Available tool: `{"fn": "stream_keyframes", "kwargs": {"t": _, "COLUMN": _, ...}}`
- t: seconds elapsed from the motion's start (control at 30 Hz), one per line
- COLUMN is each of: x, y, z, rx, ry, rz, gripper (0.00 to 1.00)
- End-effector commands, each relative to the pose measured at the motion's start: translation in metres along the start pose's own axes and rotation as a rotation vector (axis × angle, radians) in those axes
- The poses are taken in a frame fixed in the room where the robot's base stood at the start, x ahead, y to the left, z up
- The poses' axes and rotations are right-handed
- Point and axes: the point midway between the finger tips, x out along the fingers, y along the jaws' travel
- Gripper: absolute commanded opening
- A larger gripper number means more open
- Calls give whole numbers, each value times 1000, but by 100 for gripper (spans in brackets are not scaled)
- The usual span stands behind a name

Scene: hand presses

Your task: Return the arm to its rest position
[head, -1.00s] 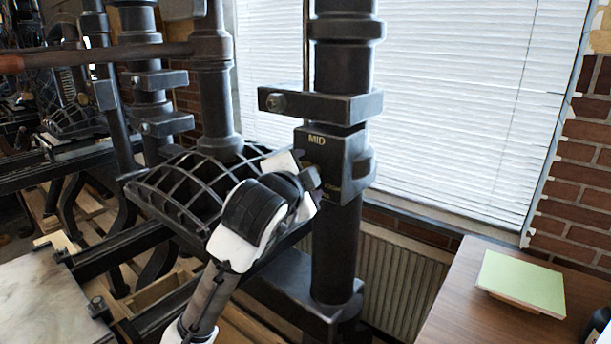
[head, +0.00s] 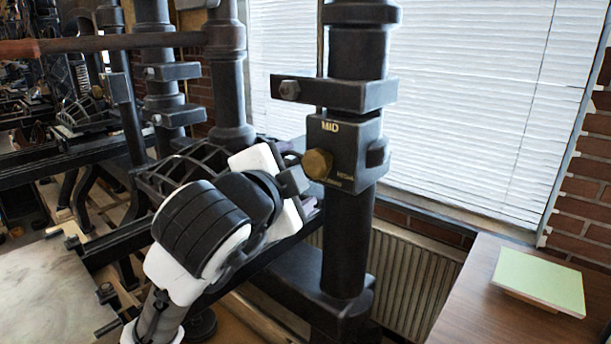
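My white and black arm reaches up from the bottom of the head view, in front of the black press (head: 350,240). My gripper (head: 294,180) is at the arm's far end, just left of the block marked MID (head: 345,150) on the press column.
The press's ribbed platen (head: 180,165) and frame rails lie close behind and left of my arm. A wooden table (head: 470,290) with a pale green pad (head: 540,280) stands at right. A radiator (head: 410,280) is below the window.

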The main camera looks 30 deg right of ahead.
Motion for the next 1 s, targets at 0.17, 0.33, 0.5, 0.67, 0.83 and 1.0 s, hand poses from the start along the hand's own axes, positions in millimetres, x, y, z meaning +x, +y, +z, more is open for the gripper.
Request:
{"fn": "stream_keyframes", "kwargs": {"t": 0.17, "x": -16, "y": 0, "z": 0, "rx": 1, "ry": 0, "rz": -1, "gripper": 73}}
{"fn": "stream_keyframes", "kwargs": {"t": 0.33, "x": -19, "y": 0, "z": 0, "rx": 0, "ry": 0, "rz": 0, "gripper": 73}}
{"fn": "stream_keyframes", "kwargs": {"t": 0.5, "x": -18, "y": 0, "z": 0, "rx": 0, "ry": 0, "rz": 0, "gripper": 73}}
{"fn": "stream_keyframes", "kwargs": {"t": 0.67, "x": -18, "y": 0, "z": 0, "rx": 0, "ry": 0, "rz": 0, "gripper": 73}}
{"fn": "stream_keyframes", "kwargs": {"t": 0.83, "x": -25, "y": -17, "z": 6, "rx": -53, "ry": 24, "rz": -72, "gripper": 73}}
{"fn": "stream_keyframes", "kwargs": {"t": 1.0, "x": -74, "y": -90, "z": 41, "rx": -241, "ry": 126, "rz": -416, "gripper": 73}}
